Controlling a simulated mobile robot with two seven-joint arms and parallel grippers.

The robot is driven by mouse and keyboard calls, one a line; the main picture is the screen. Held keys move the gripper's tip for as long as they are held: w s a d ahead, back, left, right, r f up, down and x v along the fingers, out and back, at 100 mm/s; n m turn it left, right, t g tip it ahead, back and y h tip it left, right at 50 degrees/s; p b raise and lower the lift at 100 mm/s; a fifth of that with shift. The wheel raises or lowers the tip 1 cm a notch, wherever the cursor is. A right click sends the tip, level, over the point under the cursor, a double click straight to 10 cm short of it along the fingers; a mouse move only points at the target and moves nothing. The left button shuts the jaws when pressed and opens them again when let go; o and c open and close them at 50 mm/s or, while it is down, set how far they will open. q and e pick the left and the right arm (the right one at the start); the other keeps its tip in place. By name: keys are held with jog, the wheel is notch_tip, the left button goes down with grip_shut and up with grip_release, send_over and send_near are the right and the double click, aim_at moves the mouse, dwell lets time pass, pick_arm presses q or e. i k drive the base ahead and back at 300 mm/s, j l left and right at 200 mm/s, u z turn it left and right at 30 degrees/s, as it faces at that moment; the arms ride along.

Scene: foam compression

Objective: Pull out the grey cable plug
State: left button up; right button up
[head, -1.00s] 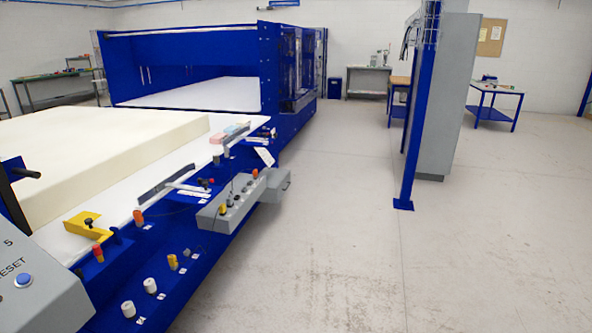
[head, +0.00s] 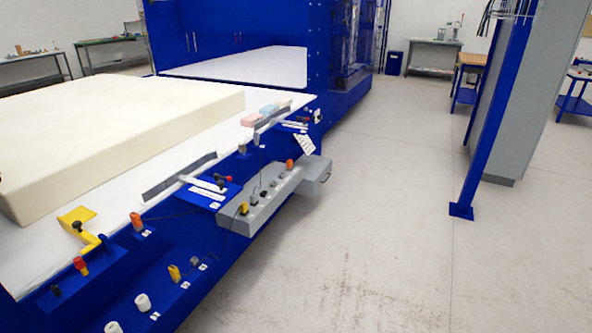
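A grey box (head: 268,212) is mounted on the outer side of the blue machine bench. Several small plugs or knobs stand on its sloping top, among them a yellow one (head: 243,208) and an orange one (head: 290,163). Some between them look dark or grey, but they are too small to tell which is the grey cable plug. A thin dark cable runs left from the box across the blue ledge. Neither of my grippers is in view.
The blue bench ledge (head: 215,258) carries a yellow bracket (head: 78,219), a red knob (head: 81,264) and white caps (head: 142,302). A large cream foam block (head: 110,135) lies on the white table. A blue post (head: 495,115) stands right. The floor (head: 380,240) between is clear.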

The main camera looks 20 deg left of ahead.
aim_at(254, 198)
jog(key=i, duration=5.15)
jog(key=u, duration=4)
jog(key=k+l, duration=0.05)
